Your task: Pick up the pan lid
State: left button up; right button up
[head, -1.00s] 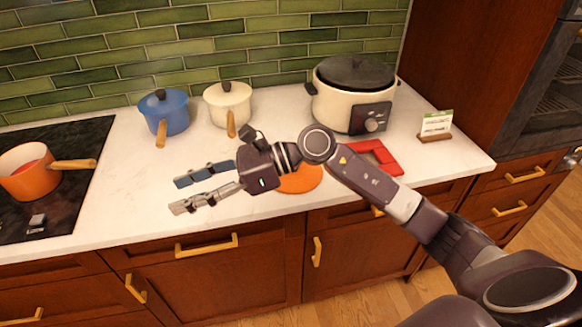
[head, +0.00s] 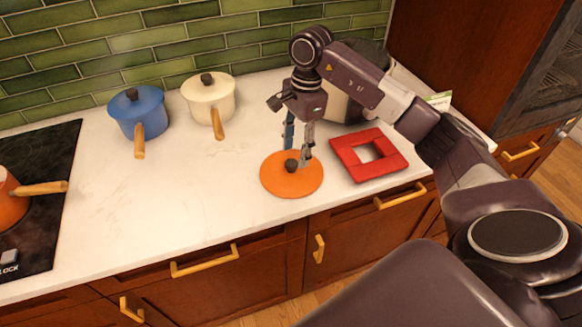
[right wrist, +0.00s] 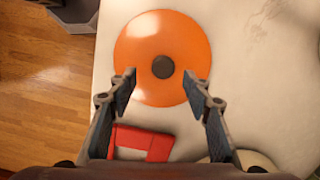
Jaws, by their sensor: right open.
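The pan lid (head: 280,182) is a flat orange disc with a dark round knob (head: 291,165), lying on the white counter. My right gripper (head: 297,155) points down over the lid, its fingertips close to the knob. In the right wrist view the lid (right wrist: 140,42) lies ahead of the fingers, and its knob (right wrist: 163,67) shows between and slightly beyond the two open fingertips (right wrist: 168,78). The gripper is empty. I cannot tell its exact height above the lid. My left gripper is not in view.
A red square frame-like trivet (head: 345,155) lies right of the lid. A cream cooker (head: 337,104) stands behind my right arm, partly hidden. A blue pot (head: 140,108) and a cream pot (head: 209,100) stand at the back left. An orange pan (head: 12,208) sits on the dark cooktop. The counter left of the lid is clear.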

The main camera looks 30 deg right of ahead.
aim_at(292, 162)
jog(key=shift+w+a+f+p, duration=0.1)
jog(key=shift+a+f+p, duration=0.1)
jog(key=shift+f+p, duration=0.25)
jog(key=shift+w+a+f+p, duration=0.1)
jog(key=shift+a+f+p, duration=0.15)
jog(key=shift+f, duration=0.35)
notch_tip(292, 162, down, 3)
jog(key=shift+a+r+p, duration=0.1)
jog(key=shift+r+p, duration=0.05)
jog(key=shift+p, duration=0.2)
jog(key=c, duration=0.9)
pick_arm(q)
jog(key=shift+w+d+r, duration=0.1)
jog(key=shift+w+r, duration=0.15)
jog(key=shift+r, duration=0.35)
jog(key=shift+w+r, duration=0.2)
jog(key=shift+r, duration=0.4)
pick_arm(e)
grip_shut()
